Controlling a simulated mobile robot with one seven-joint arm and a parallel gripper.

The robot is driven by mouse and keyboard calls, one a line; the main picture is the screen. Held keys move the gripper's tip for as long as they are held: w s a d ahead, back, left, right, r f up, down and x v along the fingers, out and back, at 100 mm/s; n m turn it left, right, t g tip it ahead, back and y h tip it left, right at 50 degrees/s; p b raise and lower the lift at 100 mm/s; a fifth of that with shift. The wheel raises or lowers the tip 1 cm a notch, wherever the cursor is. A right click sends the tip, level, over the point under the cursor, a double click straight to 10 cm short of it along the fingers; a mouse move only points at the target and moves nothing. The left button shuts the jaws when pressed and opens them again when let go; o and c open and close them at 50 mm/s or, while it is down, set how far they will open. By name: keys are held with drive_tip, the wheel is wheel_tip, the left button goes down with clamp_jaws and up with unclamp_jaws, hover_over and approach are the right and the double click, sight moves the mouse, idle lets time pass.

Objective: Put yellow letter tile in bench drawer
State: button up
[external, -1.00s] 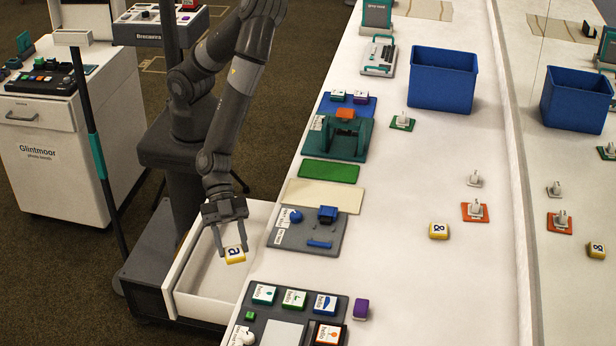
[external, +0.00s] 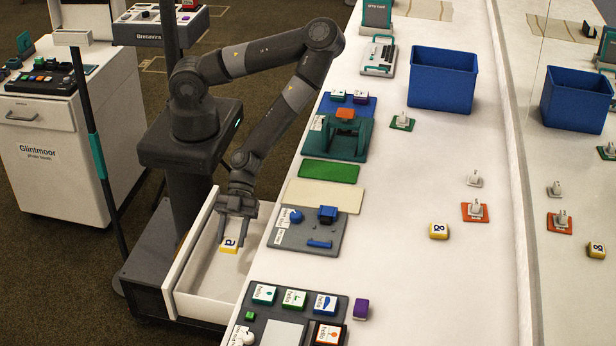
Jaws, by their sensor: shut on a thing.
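The yellow letter tile (external: 230,245), with a white face and a dark "a", is between the fingers of my gripper (external: 236,236). My gripper points down and is shut on the tile, inside the outline of the open bench drawer (external: 212,290). The drawer is white, pulled out from the left side of the white bench. Whether the tile touches the drawer floor I cannot tell. A second yellow tile (external: 438,231) lies on the bench top to the right.
A grey board (external: 310,232) with blue parts lies on the bench beside the drawer. A dark tray (external: 272,328) with several tiles is at the bench's near edge. A purple block (external: 361,309) sits next to it. A blue bin (external: 443,82) stands further back.

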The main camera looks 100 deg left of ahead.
drive_tip(key=shift+a+f, duration=0.15)
drive_tip(key=shift+f, duration=2.4)
drive_tip(key=shift+a+f, duration=0.1)
drive_tip(key=shift+f, duration=2.45)
drive_tip(key=o, duration=1)
drive_tip(key=v, duration=0.3)
drive_tip(key=shift+a, duration=0.15)
drive_tip(key=shift+r, duration=3.5)
